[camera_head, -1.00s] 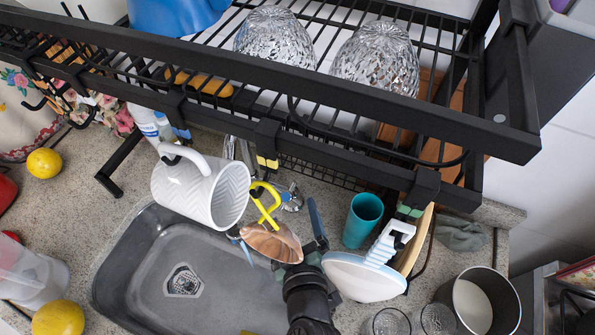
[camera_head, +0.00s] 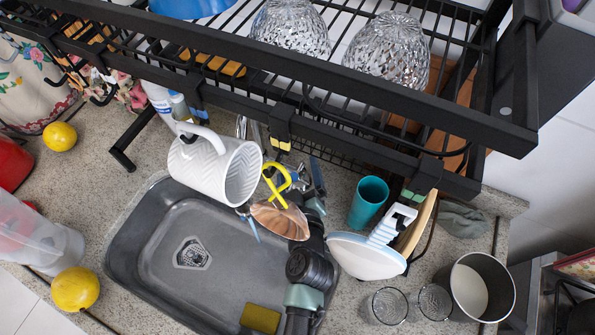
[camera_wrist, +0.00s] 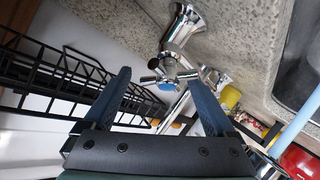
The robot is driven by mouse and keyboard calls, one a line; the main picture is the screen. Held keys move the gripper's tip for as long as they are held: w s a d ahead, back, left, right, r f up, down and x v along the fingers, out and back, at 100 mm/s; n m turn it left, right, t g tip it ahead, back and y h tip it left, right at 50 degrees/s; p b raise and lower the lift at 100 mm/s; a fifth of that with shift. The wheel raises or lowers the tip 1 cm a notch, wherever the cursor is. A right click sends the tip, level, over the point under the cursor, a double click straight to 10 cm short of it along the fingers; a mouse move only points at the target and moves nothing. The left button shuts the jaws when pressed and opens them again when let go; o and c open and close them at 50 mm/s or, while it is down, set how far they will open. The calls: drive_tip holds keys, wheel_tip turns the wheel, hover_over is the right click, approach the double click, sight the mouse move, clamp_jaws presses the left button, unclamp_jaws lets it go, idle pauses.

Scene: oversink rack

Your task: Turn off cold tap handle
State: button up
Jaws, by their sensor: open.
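The cold tap handle (camera_wrist: 166,84) is a chrome cross handle with a blue cap, in the wrist view. It shows between the two dark blue fingers of my gripper (camera_wrist: 160,80), near their tips; I cannot tell whether they touch it. The chrome tap body (camera_wrist: 183,28) stands on the speckled counter. In the head view my gripper (camera_head: 316,178) is open behind the sink, below the rack, right of the yellow hook. There the handle is mostly hidden by the gripper and hanging utensils.
A black rack (camera_head: 300,75) spans above the sink (camera_head: 150,265).

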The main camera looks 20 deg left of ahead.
drive_tip(key=c, duration=1.3)
drive_tip(key=shift+c, duration=0.2)
drive_tip(key=shift+m+t+h, duration=0.3)
drive_tip(key=shift+m, duration=0.1)
drive_tip(key=shift+d+r+m+t+h+p, duration=0.15)
drive_tip(key=shift+m+t+h+p, duration=0.15)
drive_tip(key=shift+m+p, duration=0.4)
drive_tip(key=m+t+h+p, duration=0.1)
drive_tip(key=m+p, duration=0.2)
drive_tip(key=shift+d+r+p, duration=0.1)
drive_tip(key=shift+r+p, duration=0.05)
drive_tip(key=shift+p, duration=0.15)
drive_tip(key=shift+s+m+t+h+p, duration=0.1)
drive_tip(key=shift+m+t+h+p, duration=0.2)
drive_tip(key=shift+m+h+p, duration=0.65)
drive_tip(key=shift+f+m+h+p, duration=0.35)
drive_tip(key=shift+m+h+p, duration=0.2)
drive_tip(key=shift+m+p, duration=0.45)
drive_tip(key=shift+m+h, duration=0.3)
drive_tip(key=shift+m, duration=0.05)
